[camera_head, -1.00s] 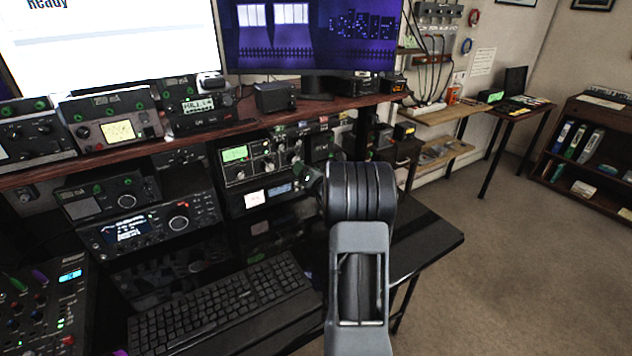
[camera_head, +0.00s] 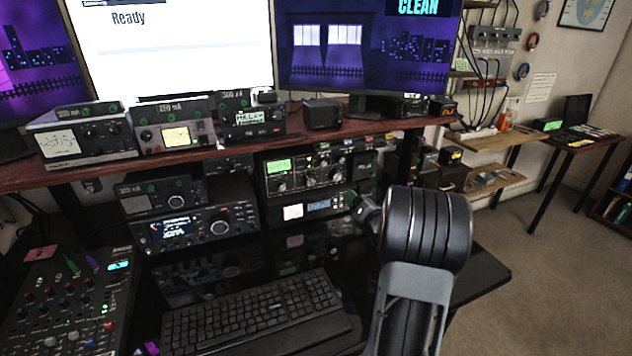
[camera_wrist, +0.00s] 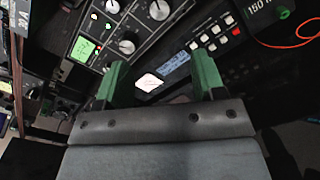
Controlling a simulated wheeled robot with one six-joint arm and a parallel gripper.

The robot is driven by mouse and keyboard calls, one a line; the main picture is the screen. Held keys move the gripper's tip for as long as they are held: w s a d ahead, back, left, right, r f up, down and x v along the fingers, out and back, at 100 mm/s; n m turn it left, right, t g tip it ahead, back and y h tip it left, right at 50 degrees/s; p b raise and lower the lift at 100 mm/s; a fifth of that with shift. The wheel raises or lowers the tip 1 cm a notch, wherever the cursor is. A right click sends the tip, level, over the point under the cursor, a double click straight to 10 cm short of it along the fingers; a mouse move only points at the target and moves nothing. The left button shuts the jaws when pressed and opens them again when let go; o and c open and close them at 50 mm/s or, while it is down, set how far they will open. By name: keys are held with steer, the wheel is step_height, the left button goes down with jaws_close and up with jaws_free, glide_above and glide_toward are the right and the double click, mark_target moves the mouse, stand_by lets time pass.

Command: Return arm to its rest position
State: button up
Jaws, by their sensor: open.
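My gripper shows in the wrist view (camera_wrist: 158,85) with its two green fingers spread apart and nothing between them. Beyond the fingers is the front of a rack unit with a white meter and a blue display (camera_wrist: 175,70). Above it is a radio with a lit green screen and round knobs (camera_wrist: 125,28). Whether the fingers touch anything cannot be told.
A keyboard (camera_head: 250,312) lies on the black desk, with a mixer (camera_head: 68,305) at its left. A red cable (camera_wrist: 292,42) shows in the wrist view. Carpet is clear at the right.

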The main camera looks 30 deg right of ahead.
steer(key=s+a+f+n+g+y+p, duration=0.15)
steer(key=s+a+n+g+y, duration=0.3)
steer(key=a+n, duration=0.6)
steer(key=s+a+f+n+g+y+p, duration=0.1)
steer(key=s+a+f+n+g+y, duration=0.2)
steer(key=a+n+g+y, duration=0.7)
steer(key=s+a+r+n+g+h+p, duration=0.1)
steer(key=s+a+r+n+h+p, duration=0.15)
steer(key=s+n+h, duration=0.45)
steer(key=s+a+r+n+g+h+p, duration=0.1)
steer(key=s+a+r+n+h+p, duration=0.15)
steer(key=n, duration=0.85)
steer(key=s+a+r+n+t+h+p, duration=0.1)
steer(key=a+r+n, duration=0.1)
steer(key=r+n, duration=0.1)
steer(key=s+a+r+n+t+h+p, duration=0.1)
steer(key=s+a+r+n+p, duration=0.1)
steer(key=r, duration=0.4)
steer(key=shift+s+r+n+p, duration=0.25)
steer(key=shift+r+n+p, duration=0.05)
steer(key=shift+n, duration=0.45)
